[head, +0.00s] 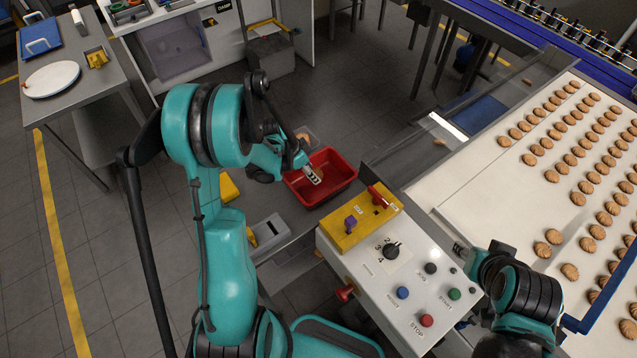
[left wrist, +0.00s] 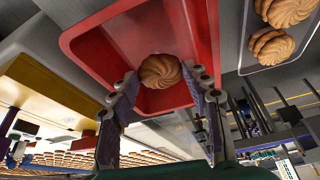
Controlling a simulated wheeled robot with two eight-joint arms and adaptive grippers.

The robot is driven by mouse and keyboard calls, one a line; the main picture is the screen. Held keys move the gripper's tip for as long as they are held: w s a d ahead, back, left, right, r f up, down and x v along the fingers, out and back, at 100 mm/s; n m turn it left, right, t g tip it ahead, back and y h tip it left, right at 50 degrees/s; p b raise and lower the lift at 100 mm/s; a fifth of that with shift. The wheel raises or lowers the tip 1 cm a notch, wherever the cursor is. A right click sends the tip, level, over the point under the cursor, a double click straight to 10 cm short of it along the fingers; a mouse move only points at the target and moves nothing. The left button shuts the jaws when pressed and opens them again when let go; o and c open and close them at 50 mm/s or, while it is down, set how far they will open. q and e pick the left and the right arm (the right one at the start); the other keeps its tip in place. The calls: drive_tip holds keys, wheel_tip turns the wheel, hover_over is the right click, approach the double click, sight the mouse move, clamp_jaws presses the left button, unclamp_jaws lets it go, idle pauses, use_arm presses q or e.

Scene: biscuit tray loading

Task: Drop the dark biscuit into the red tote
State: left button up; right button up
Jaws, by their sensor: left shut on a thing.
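The red tote (head: 338,190) stands open-topped beside the control box, and its red wall also shows in the left wrist view (left wrist: 85,45). My left gripper (head: 314,177) is over the tote's left part. In the left wrist view its two fingers (left wrist: 160,82) are shut on a round, ridged brown biscuit (left wrist: 160,71), seen against the tote's inside. The biscuit is not clear in the head view. My right gripper (head: 464,252) is at the right side of the control box by the white belt. Its finger opening is too small to judge.
A shallow tray (left wrist: 244,62) with biscuits lies beside the tote. The control box (head: 345,262), with a yellow panel, buttons and a red switch, stands close to the tote. A white conveyor (head: 490,195) with rows of biscuits fills the right. A grey case (head: 268,232) lies left of the tote.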

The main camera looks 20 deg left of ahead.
use_arm(q)
drive_tip(key=o, duration=0.8)
drive_tip(key=v, duration=1.2)
use_arm(e)
wheel_tip(320, 180, down, 16)
drive_tip(key=b, duration=1.5)
drive_tip(key=shift+r+b, duration=0.2)
drive_tip(key=shift+b, duration=0.1)
use_arm(q)
drive_tip(key=s+d+f+n+t+y, duration=0.1)
drive_tip(key=s+d+f+n, duration=0.1)
drive_tip(key=s+d, duration=0.2)
drive_tip(key=s+d+f+n+t+y, duration=0.1)
drive_tip(key=s+d+f+n, duration=0.2)
drive_tip(key=s, duration=0.3)
drive_tip(key=s+d+f+n+t+y, duration=0.1)
drive_tip(key=s+d+f+n, duration=0.1)
drive_tip(key=s+d, duration=0.3)
drive_tip(key=shift+d+f+n+t, duration=0.2)
drive_tip(key=shift+d+n+t, duration=0.2)
drive_tip(key=shift+n, duration=0.2)
use_arm(e)
drive_tip(key=shift+f, duration=0.15)
